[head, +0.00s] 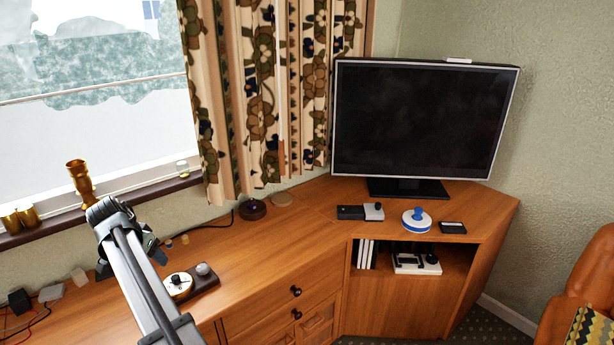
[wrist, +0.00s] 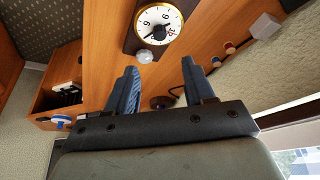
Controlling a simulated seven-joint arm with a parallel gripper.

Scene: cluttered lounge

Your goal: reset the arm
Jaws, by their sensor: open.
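My gripper shows in the wrist view (wrist: 159,66) with its two blue-grey fingers wide apart and nothing between them. In the head view my arm rises from the bottom edge over the left part of the wooden cabinet top (head: 258,248). There the gripper is mostly hidden behind the arm, with only dark and bluish parts showing near the window side. The wrist view shows the cabinet top beyond the fingers, and the gripper appears to be above it, touching nothing that I can see.
A dial unit (head: 178,285) sits right of the arm and shows in the wrist view (wrist: 158,22). A brass vase (head: 80,184) stands on the sill. A television (head: 422,121), a blue-and-white round item (head: 417,220) and a dark puck (head: 253,210) stand further right. The cabinet top's middle is clear.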

